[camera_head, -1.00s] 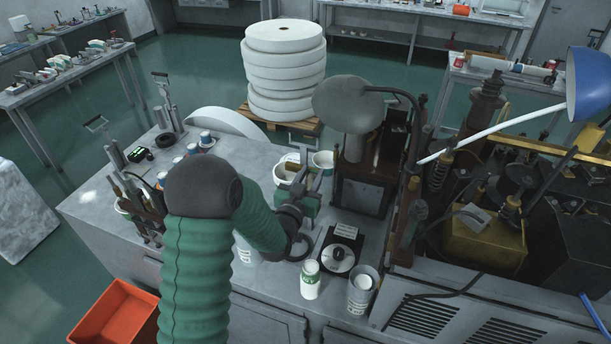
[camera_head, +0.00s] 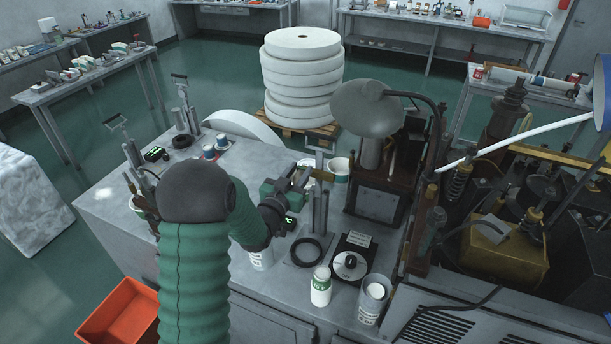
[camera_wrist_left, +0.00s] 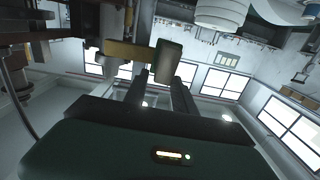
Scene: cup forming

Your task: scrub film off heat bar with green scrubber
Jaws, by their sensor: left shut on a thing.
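My left gripper (camera_head: 304,178) is over the grey bench, at the end of my green arm. I cannot pick out the heat bar or any film for certain. My right gripper is not in view.
A dark machine stand (camera_head: 376,200) rises right of the gripper. A dial box (camera_head: 351,262), a white and green bottle (camera_head: 320,287) and a cup (camera_head: 373,300) stand near the front edge. Paper cups (camera_head: 208,151) stand at the back. An orange bin (camera_head: 120,312) is lower left.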

